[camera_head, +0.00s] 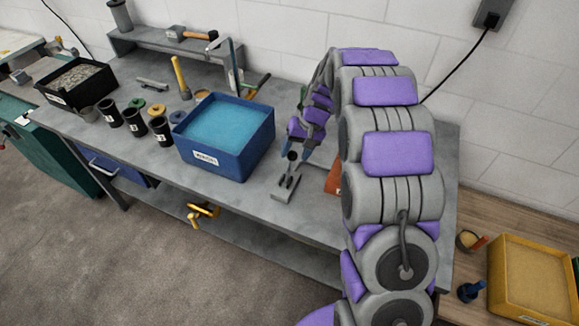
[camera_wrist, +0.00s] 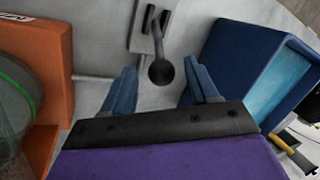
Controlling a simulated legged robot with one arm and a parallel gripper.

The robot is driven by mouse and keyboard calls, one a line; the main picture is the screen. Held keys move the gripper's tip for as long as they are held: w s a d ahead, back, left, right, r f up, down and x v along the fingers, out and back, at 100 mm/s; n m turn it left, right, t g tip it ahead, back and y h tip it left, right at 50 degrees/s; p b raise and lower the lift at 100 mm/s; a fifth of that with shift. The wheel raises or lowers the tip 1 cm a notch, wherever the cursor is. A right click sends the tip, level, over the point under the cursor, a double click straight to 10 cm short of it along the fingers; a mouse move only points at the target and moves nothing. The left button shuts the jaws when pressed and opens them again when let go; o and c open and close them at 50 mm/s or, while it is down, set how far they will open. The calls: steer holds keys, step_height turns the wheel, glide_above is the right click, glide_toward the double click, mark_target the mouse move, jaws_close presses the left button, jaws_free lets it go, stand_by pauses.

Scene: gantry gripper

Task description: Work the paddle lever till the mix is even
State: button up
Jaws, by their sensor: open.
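The paddle lever (camera_head: 285,189) is a small grey plate with an upright stem and a dark round knob, on the workbench right of the blue tub. In the wrist view its knob (camera_wrist: 161,72) lies between my fingertips, with clear space on both sides. My gripper (camera_head: 299,154) is open and points down at the lever; its two blue fingers also show in the wrist view (camera_wrist: 162,88). The blue tub (camera_head: 210,163) carries a white label and holds light blue liquid. Its surface looks even in the head view. No paddle inside it can be made out.
An orange box (camera_wrist: 55,75) stands close by the lever, opposite the tub. Black cups (camera_head: 134,122) with jars, a black bin of gravel (camera_head: 77,84) and a yellow-handled tool (camera_head: 181,77) are on the bench (camera_head: 250,208). A yellow crate (camera_head: 535,280) is at lower right.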

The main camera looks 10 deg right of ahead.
mark_target(291, 161)
steer(key=b+x, duration=0.1)
steer(key=x, duration=0.4)
steer(key=shift+a, duration=0.15)
steer(key=shift+f, duration=0.75)
steer(key=shift+a, duration=0.15)
steer(key=c, duration=0.4)
jaws_close()
